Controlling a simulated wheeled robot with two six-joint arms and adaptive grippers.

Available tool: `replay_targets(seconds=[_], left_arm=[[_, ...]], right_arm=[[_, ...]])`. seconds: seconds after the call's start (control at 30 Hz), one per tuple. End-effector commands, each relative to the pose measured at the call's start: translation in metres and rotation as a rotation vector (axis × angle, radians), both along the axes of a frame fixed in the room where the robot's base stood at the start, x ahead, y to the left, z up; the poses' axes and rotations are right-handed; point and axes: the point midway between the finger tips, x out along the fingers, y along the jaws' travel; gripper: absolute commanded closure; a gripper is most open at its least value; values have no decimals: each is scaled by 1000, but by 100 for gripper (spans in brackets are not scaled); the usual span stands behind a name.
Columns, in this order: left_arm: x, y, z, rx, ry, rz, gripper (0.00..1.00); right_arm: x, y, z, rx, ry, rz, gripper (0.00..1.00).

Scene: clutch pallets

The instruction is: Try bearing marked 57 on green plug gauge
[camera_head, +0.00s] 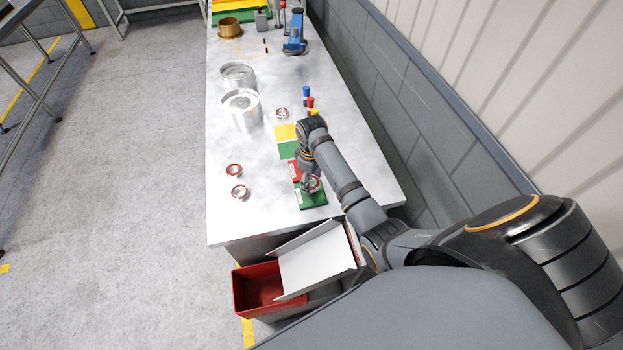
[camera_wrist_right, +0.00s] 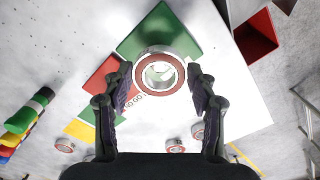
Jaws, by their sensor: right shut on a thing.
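My right gripper (camera_wrist_right: 160,78) is shut on a bearing (camera_wrist_right: 158,93) with a red ring face, held between its fingertips over a green pad (camera_wrist_right: 135,45). In the head view the right gripper (camera_head: 309,183) is over the table's near end, and the bearing (camera_head: 315,185) is partly covered by it. The marking on the bearing is not readable. The green plug gauge (camera_wrist_right: 28,110), with black and white bands, is at the left of the wrist view, apart from the gripper. In the head view my arm hides it. My left gripper is out of view.
Loose red-ringed bearings (camera_head: 239,192) sit on the table (camera_head: 255,225). Blue (camera_head: 306,91), red and yellow gauges stand near the wall side. Silver cylinders (camera_head: 241,108) stand farther back. A red bin (camera_head: 258,288) is by the near edge. The table's left side is mostly clear.

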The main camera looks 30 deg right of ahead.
Motion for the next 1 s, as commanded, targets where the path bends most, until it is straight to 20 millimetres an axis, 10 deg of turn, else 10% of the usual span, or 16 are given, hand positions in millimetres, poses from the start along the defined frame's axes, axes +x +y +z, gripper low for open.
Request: replay_targets(seconds=[1.0], left_arm=[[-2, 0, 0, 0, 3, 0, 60]], right_arm=[[0, 0, -8, 1, -1, 0, 83]])
